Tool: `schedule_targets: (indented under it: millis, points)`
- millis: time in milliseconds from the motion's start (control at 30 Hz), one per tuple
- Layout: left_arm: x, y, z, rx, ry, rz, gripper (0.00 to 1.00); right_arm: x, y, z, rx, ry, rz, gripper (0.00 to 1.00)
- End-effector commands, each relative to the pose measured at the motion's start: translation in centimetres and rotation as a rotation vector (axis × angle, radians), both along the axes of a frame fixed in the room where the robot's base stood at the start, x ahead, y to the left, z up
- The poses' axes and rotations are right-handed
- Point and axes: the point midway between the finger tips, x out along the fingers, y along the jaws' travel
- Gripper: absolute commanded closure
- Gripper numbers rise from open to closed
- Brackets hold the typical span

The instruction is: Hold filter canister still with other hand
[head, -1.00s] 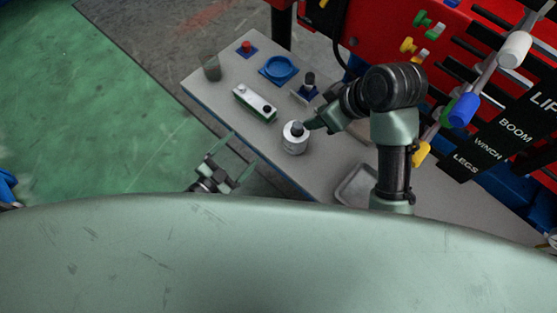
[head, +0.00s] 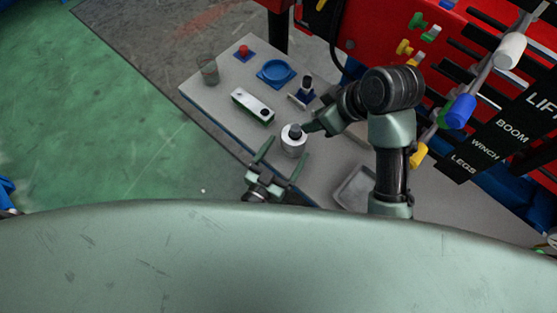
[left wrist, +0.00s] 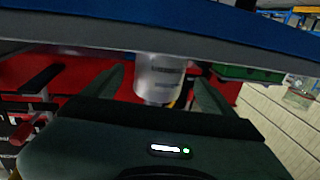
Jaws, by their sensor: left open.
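The filter canister (head: 294,146), a white-grey cylinder with a dark cap (head: 295,131), stands upright on the bench. It also shows in the left wrist view (left wrist: 158,76), upside down, between and beyond my finger tips. My left gripper (head: 286,151) is open, with its fingers pointing at the canister from the near bench edge. Whether either finger touches it I cannot tell. My right gripper (head: 311,126) is at the cap from the right. Its jaws are too small and partly hidden to tell whether they grip.
The grey bench (head: 225,90) also holds a white and green block (head: 253,105), a blue round dish (head: 276,71), a red button (head: 243,50), a glass (head: 208,70) and a grey tray (head: 354,188). A red panel (head: 385,25) with coloured levers rises behind.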

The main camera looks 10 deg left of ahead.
Motion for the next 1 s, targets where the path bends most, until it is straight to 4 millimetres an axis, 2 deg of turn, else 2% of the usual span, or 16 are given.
schedule_targets:
  millis: [200, 567, 667, 800, 900, 1000]
  points:
    - [2.4, -1.1, 0.0, 0.001, 0.000, -0.001, 0.14, 0.0, 0.0, 0.0, 0.000, 0.000, 0.000, 0.64]
    - [2.9, -1.3, 0.0, 0.001, 0.000, -0.001, 0.14, 0.0, 0.0, 0.0, 0.000, 0.000, 0.000, 0.64]
    - [2.9, -1.3, 0.0, 0.001, 0.000, -0.001, 0.36, 0.0, 0.0, 0.0, 0.000, 0.000, 0.000, 0.64]
    - [2.9, -1.3, 0.0, 0.001, 0.000, -0.001, 0.75, 0.0, 0.0, 0.0, 0.000, 0.000, 0.000, 0.64]
    - [2.9, -1.3, 0.0, 0.002, 0.000, -0.001, 1.00, 0.0, 0.0, 0.0, 0.000, 0.000, 0.000, 0.64]
    - [2.9, -1.3, 0.0, 0.002, 0.000, -0.001, 1.00, 0.0, 0.0, 0.0, 0.000, 0.000, 0.000, 0.64]
